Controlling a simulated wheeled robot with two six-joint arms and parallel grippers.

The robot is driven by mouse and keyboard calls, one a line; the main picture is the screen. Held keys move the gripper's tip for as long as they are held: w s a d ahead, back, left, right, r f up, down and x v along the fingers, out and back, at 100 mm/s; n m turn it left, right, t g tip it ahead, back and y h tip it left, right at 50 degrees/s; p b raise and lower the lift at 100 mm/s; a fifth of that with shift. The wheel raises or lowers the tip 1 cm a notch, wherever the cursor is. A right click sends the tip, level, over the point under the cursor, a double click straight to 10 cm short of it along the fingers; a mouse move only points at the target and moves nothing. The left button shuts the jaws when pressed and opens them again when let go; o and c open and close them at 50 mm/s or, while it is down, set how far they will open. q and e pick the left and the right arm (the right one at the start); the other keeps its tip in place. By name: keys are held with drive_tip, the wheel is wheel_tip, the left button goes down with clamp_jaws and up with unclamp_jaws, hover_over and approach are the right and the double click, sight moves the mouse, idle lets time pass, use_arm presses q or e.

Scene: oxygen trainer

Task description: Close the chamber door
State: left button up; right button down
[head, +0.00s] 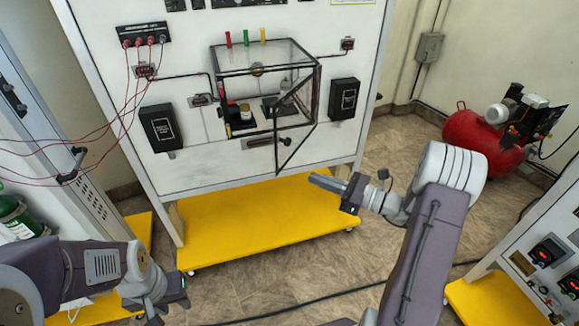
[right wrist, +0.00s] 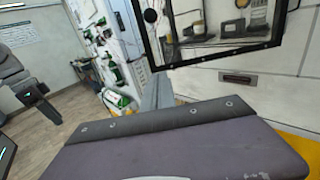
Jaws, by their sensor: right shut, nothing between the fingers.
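The chamber (head: 232,90) is a clear box with a black frame on the white panel. Its door (head: 293,126) is a black-framed clear pane, standing partly open, swung outward from the right edge of the box. In the right wrist view the door's black frame (right wrist: 222,57) fills the upper middle. My right gripper (head: 316,179) is shut and empty, to the right of and near the door's lower free corner; whether it touches is unclear. Its narrow fingers show in the right wrist view (right wrist: 159,80), beside the frame's lower left corner. My left gripper (head: 176,290) is low at the left, far from the door; its fingers are unclear.
Small items stand inside the chamber, including a dark jar with a pale lid (head: 245,112). Black boxes (head: 161,127) and (head: 343,98) flank it on the panel. Red cables (head: 127,95) hang at left. A yellow base (head: 250,222) lies below. A red compressor (head: 470,135) stands at right.

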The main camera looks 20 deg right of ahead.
sight(279, 166)
drive_tip(key=p+x, duration=0.1)
drive_tip(key=x, duration=0.3)
drive_tip(key=p+x, duration=0.1)
drive_tip(key=x, duration=0.3)
drive_tip(key=shift+s+a+r, duration=0.15)
drive_tip(key=shift+r, duration=0.05)
drive_tip(key=shift+w+a, duration=0.25)
drive_tip(key=shift+w, duration=0.1)
drive_tip(key=shift+a+f, duration=0.1)
drive_tip(key=shift+a, duration=0.1)
